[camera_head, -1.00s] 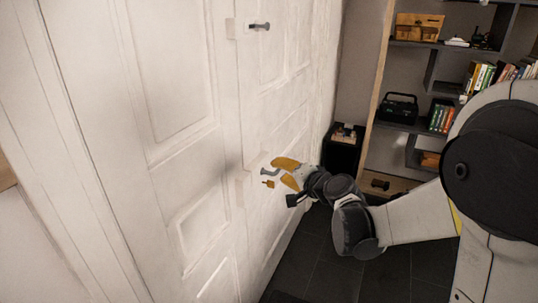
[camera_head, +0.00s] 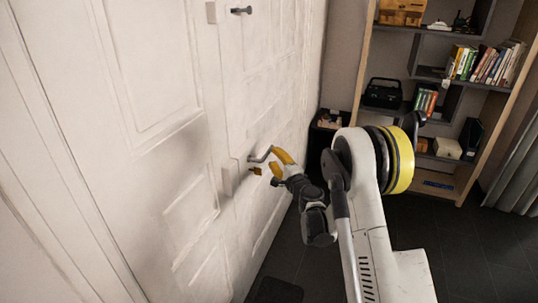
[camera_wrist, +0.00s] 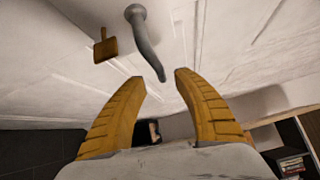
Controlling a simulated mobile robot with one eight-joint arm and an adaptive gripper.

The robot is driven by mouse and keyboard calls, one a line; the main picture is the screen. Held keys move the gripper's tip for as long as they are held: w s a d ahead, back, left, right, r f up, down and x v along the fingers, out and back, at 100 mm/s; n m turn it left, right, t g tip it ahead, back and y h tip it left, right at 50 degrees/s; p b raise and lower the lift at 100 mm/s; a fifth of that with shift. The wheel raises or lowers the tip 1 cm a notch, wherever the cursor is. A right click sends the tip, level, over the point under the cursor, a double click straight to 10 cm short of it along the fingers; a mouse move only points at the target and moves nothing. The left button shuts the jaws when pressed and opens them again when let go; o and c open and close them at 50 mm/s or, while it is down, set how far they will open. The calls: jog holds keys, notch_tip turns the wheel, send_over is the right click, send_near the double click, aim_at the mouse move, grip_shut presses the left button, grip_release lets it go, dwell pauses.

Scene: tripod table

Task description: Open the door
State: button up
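The white panelled door (camera_head: 150,90) fills the left of the head view and looks shut, though I cannot tell if it stands slightly ajar. A grey lever handle (camera_head: 260,155) sticks out low on it. The handle also shows in the wrist view (camera_wrist: 148,45), its free end pointing between my fingertips. My gripper (camera_wrist: 160,77) has yellow fingers, spread apart at the handle's tip. The gap to the handle is visible on both sides; the gripper holds nothing.
A pale block (camera_head: 230,178) sits beside the handle. A small dark knob (camera_head: 241,10) is higher on the door. A shelf unit (camera_head: 440,90) with books and a radio (camera_head: 382,93) stands at the right. The dark floor (camera_head: 460,250) is clear at the lower right.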

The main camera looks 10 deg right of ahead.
aim_at(269, 149)
jog(key=b+x, duration=0.1)
jog(key=x, duration=0.4)
jog(key=shift+w, duration=0.15)
grip_shut()
